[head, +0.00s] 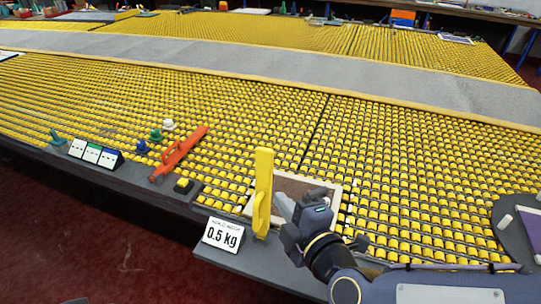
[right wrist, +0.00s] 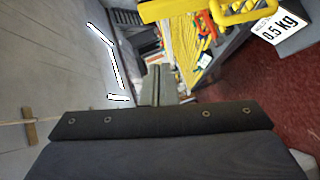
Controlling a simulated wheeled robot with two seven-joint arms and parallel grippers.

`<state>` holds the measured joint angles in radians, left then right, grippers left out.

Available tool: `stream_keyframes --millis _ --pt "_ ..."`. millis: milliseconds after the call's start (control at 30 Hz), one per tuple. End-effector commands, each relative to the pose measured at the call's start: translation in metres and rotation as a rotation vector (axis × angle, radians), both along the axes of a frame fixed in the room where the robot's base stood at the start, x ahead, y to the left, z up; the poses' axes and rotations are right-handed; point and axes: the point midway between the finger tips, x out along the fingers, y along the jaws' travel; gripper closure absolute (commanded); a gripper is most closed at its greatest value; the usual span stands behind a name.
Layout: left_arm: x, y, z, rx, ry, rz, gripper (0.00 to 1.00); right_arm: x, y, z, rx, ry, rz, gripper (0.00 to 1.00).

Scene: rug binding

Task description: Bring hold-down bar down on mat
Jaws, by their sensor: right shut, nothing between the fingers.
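The hold-down bar (head: 263,178) is yellow and stands upright, with a loop handle on its near side, at the table's front edge in the head view. In the right wrist view, the bar (right wrist: 172,9) crosses the top, with its handle (right wrist: 236,14) to the right. The mat (head: 289,186) is a small brown piece with a pale border, lying flat behind the bar and partly hidden by it and my gripper. My right gripper (head: 290,206) is shut and empty, just right of the bar; its fingers (right wrist: 158,84) show together in the right wrist view. My left gripper is out of view.
A 0.5 kg sign (head: 222,235) stands at the front edge left of the bar. An orange-red tool (head: 180,150), a yellow-topped black button (head: 183,186) and small coloured pieces lie farther left. Yellow rollers (head: 400,185) cover the table; a long grey strip (head: 270,68) crosses it.

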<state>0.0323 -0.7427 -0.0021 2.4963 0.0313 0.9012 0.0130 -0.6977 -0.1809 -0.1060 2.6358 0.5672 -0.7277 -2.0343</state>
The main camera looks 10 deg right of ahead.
Motion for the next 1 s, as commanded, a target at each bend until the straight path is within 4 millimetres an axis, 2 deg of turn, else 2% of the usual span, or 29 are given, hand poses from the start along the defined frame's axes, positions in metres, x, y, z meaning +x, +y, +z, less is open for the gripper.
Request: stream_keyframes --millis 200,633,767,1000 --pt "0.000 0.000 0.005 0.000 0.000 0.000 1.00 0.001 -0.001 0.008 -0.135 -0.080 -0.026 1.00" --pt "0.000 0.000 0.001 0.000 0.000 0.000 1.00 0.006 0.000 0.007 -0.141 -0.082 -0.027 1.00" --pt "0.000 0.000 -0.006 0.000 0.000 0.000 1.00 0.023 0.004 0.003 -0.140 -0.081 -0.029 1.00" --pt "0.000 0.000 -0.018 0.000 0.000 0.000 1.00 0.073 0.016 -0.002 -0.142 -0.082 -0.029 1.00"
